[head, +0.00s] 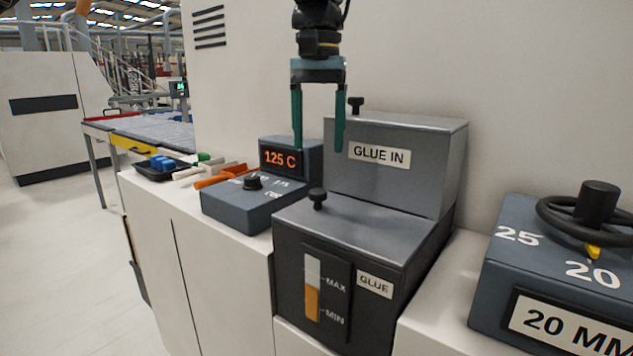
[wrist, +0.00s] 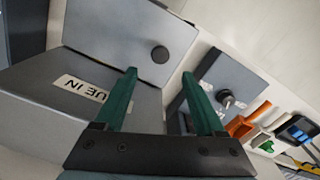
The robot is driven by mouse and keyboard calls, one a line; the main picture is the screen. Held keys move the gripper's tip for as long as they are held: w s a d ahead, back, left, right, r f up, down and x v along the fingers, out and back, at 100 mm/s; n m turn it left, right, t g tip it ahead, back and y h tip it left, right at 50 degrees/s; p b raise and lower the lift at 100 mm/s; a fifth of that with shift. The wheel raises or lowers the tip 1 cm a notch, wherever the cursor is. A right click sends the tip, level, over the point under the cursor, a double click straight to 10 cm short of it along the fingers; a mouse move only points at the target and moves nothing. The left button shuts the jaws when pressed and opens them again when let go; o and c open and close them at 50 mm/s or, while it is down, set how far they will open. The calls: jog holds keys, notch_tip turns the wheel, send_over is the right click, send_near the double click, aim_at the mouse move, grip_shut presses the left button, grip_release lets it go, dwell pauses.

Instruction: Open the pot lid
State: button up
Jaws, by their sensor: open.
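The glue pot (head: 290,262) is a dark box with a GLUE label and a MAX/MIN level window. The wrist view shows the knob roughly in line with the gap between the fingers (wrist: 158,74).
The taller GLUE IN box (head: 425,160) stands behind the lid, with its own knob (head: 355,103). A control box (head: 245,207) with a dial and 125 C display is left. A handwheel unit (head: 560,270) is right. Tools and a tray (head: 150,173) lie farther left.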

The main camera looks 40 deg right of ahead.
aim_at(318, 191)
notch_tip(318, 191, down, 9)
jog(key=shift+r+p, duration=0.15)
jog(key=shift+p, duration=0.15)
jog(key=shift+c, duration=0.4)
grip_shut()
dwell(1.0)
